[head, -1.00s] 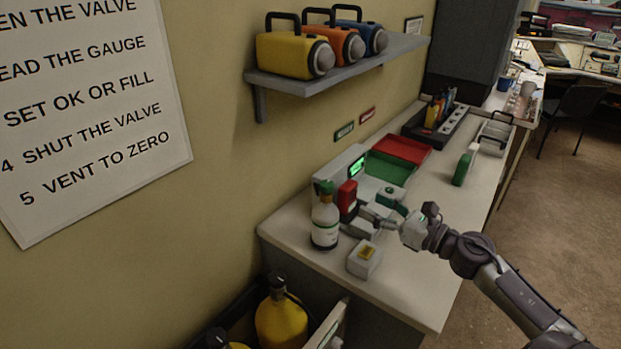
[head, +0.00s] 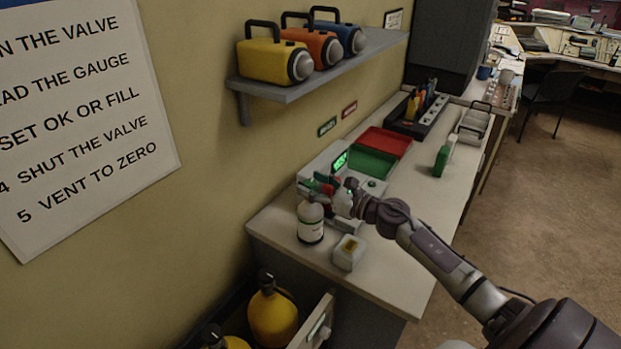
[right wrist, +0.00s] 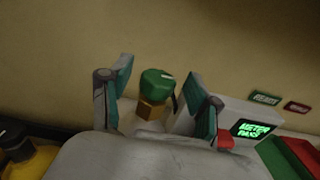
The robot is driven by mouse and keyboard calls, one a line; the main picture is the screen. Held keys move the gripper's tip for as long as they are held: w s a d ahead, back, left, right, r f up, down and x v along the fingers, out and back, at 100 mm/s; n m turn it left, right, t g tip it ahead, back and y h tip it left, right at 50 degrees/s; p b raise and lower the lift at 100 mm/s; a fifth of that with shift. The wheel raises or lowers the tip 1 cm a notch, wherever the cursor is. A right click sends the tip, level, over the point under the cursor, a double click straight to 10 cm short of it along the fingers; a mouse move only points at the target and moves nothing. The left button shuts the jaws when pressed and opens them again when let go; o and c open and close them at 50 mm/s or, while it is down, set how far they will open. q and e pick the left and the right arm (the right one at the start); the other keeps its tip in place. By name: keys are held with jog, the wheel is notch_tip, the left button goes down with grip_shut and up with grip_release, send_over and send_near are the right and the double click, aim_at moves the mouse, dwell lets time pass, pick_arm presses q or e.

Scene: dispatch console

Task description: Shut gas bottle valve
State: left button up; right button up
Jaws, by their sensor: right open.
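The gas bottle (head: 311,226) stands upright on the bench near its front left corner, white with a pale label. Its valve shows in the right wrist view as a green knob (right wrist: 157,81) with a white mark, above a brass hex fitting (right wrist: 150,109). My right gripper (head: 322,190) is at the top of the bottle. In the right wrist view, its two teal-padded fingers (right wrist: 158,88) stand open on either side of the knob, with gaps showing. In the head view the gripper hides most of the valve. My left gripper is not in view.
A grey instrument with a lit green display (head: 341,161) stands close behind the bottle; a small grey box (head: 349,252) is in front. Red (head: 384,142) and green (head: 371,163) trays lie farther back. Yellow cylinders (head: 272,316) stand below the bench; a shelf (head: 300,88) hangs above.

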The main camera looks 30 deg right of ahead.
jog(key=shift+w+a, duration=0.2)
jog(key=shift+w, duration=0.25)
